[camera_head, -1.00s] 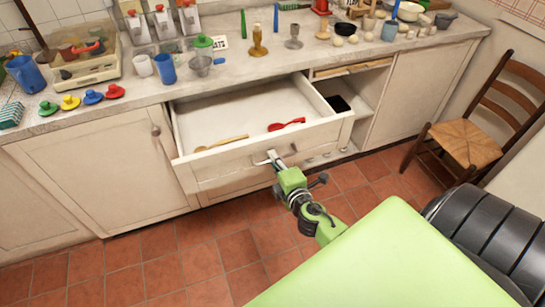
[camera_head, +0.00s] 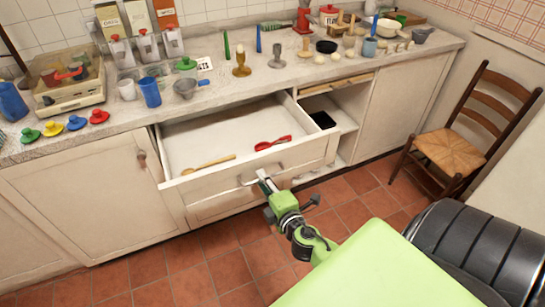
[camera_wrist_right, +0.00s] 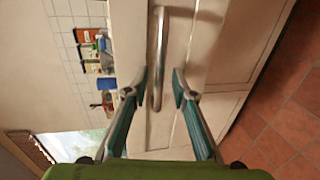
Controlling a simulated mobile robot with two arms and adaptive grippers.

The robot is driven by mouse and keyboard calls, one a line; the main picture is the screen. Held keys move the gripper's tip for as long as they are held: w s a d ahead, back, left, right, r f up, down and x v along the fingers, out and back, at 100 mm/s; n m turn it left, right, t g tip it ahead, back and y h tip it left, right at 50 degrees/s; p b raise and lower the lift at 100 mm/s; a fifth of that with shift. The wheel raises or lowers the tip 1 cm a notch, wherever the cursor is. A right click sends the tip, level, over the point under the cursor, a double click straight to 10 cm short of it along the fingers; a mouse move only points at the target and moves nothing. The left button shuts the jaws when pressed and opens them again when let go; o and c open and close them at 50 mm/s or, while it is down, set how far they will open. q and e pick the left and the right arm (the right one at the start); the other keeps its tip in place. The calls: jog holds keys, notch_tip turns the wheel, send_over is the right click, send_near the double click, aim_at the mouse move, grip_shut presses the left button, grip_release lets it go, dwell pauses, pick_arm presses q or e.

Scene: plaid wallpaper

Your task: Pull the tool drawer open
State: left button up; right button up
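The tool drawer (camera_head: 215,182) is a cream wooden drawer under the counter, standing well open. A wooden spoon (camera_head: 208,166) and a red spoon (camera_head: 272,143) lie inside it. Its metal handle (camera_head: 246,181) is on the front panel. My right gripper (camera_head: 263,176) is at the handle in the head view. In the right wrist view, the open fingers (camera_wrist_right: 160,90) are on either side of the handle bar (camera_wrist_right: 158,50), with visible gaps; contact cannot be told. My left gripper is not in view.
The counter (camera_head: 215,100) above holds jars, cups, knobs and a scale. An open shelf (camera_head: 340,112) is right of the drawer. A chair (camera_head: 450,152) with a woven seat stands at the right. Tiled floor (camera_head: 185,270) is clear in front of the cabinets.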

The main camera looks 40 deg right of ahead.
jog(key=v, duration=1)
jog(key=shift+s, duration=0.2)
jog(key=shift+f, duration=0.1)
jog(key=s+a+f+m+g+y, duration=0.1)
jog(key=s+a+f+m+g, duration=0.2)
jog(key=f, duration=0.8)
jog(key=s+f+m+g, duration=0.15)
jog(key=s+f, duration=0.35)
jog(key=f, duration=0.5)
jog(key=s+a+f+m+g+y, duration=0.1)
jog(key=s+a+f+m+g, duration=0.2)
jog(key=f, duration=0.8)
jog(key=s+a+f+m+g, duration=0.1)
jog(key=s+f+m+g, duration=0.1)
jog(key=s+f, duration=0.5)
jog(key=s+a+f+m+g+y, duration=0.1)
jog(key=s+f, duration=0.7)
jog(key=s, duration=0.8)
jog(key=a+m+g, duration=0.1)
jog(key=m+g, duration=0.1)
jog(key=g, duration=0.1)
jog(key=shift+g+y, duration=0.3)
jog(key=shift+g, duration=0.05)
